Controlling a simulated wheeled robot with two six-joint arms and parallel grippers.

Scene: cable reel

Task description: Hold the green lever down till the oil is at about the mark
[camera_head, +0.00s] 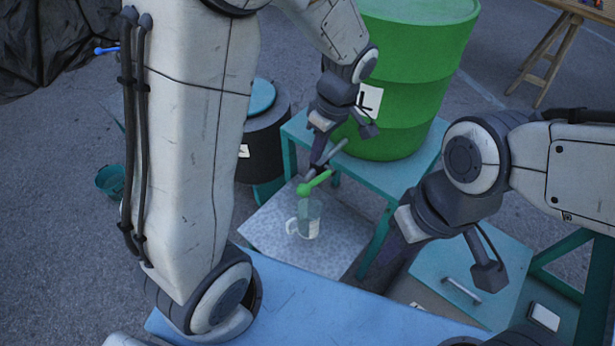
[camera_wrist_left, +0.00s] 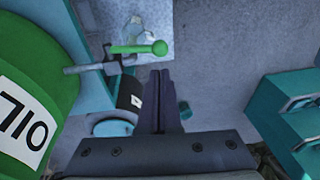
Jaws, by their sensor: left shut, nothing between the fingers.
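The green lever (camera_head: 314,183) with a round knob sits on the tap at the front of the green oil drum (camera_head: 420,60). In the left wrist view the lever (camera_wrist_left: 135,48) lies across the picture, beside the dark tap (camera_wrist_left: 90,67). A clear jug (camera_head: 309,218) stands below it; its oil level and mark are too small to read. My left gripper (camera_head: 318,165) is shut and empty, close to the lever; in the left wrist view its fingertips (camera_wrist_left: 160,75) show just below the knob, and contact cannot be told. My right gripper (camera_head: 378,280) hangs lower right, its fingers partly hidden.
The drum stands on a teal stand (camera_head: 395,175). The jug is on a grey speckled surface (camera_head: 335,245). A black bin (camera_head: 265,145) with a teal lid stands left, a teal bucket (camera_head: 110,180) further left. A blue tabletop (camera_head: 310,315) is in front, a teal drawer unit (camera_head: 475,275) at right.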

